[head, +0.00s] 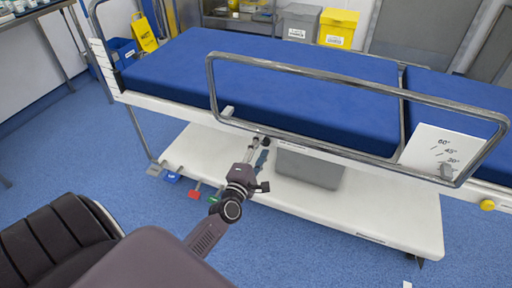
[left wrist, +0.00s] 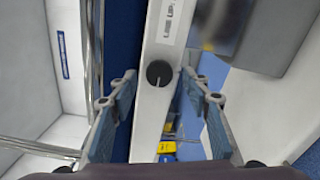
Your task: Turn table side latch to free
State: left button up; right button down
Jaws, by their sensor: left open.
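The operating table (head: 290,75) has a blue mattress and a white side rail. In the left wrist view a round black knob (left wrist: 159,73) with a pale pointer mark sits on the white rail (left wrist: 152,110), beside a printed label. It looks like the side latch. My left gripper (head: 261,142) is at the table's near side, just below the mattress edge. In the left wrist view its open fingers (left wrist: 158,80) stand on either side of the knob, with gaps to it. The gripper hides the knob in the head view. My right gripper is not in view.
A metal guard rail (head: 350,88) runs along the table's near side above my left gripper. Below are a white base (head: 370,215), a grey box (head: 310,168) and blue, red (head: 195,190) and green pedals. A yellow knob (head: 487,205) is far right. Blue floor is clear in front.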

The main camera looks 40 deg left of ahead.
pick_arm(q)
jog(key=v, duration=1.1)
jog(key=shift+s+d, duration=0.2)
jog(key=shift+s, duration=0.1)
